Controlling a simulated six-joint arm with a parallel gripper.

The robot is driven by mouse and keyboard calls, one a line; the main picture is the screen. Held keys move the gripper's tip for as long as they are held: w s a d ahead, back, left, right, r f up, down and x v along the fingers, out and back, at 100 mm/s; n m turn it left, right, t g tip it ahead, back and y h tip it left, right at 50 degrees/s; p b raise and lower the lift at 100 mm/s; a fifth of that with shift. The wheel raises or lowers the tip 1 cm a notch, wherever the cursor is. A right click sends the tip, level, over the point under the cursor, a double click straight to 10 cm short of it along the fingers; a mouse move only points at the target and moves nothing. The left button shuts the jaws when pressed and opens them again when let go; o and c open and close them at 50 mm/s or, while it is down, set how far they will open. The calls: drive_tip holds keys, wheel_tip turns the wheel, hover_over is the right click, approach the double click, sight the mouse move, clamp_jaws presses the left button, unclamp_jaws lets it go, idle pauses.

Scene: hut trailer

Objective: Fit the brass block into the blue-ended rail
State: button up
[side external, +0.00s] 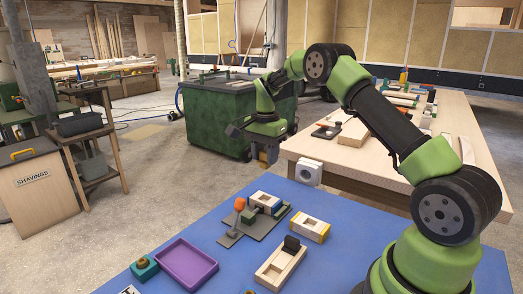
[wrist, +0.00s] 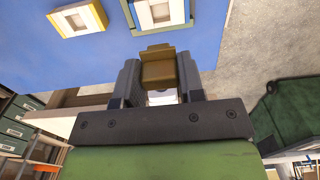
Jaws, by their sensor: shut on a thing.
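My gripper (side external: 266,146) is shut on the brass block (wrist: 158,68), which sits between the two dark fingers in the wrist view. In the side view, it is raised above the far edge of the blue table, and the block there is small and dim. The blue-ended rail (side external: 263,199) is a pale piece with a recess, lying on the grey fixture below and apart from the gripper. It also seems to show at the top of the wrist view (wrist: 158,11), cut off by the frame edge.
An orange-handled clamp (side external: 239,205) stands beside the rail. A yellow-ended rail (side external: 311,227) and a pale rail with a black piece (side external: 275,267) lie nearby. A purple tray (side external: 187,264) and a teal block with a knob (side external: 144,267) are at the front left. A white box (side external: 308,173) stands near the far edge.

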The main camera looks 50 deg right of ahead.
sight(265, 160)
drive_tip(key=shift+f, duration=1.85)
drive_tip(key=shift+f, duration=0.1)
drive_tip(key=shift+f, duration=2.6)
drive_tip(key=shift+f, duration=1.05)
drive_tip(key=o, duration=1)
wheel_tip(265, 160, up, 10)
drive_tip(key=shift+f, duration=0.1)
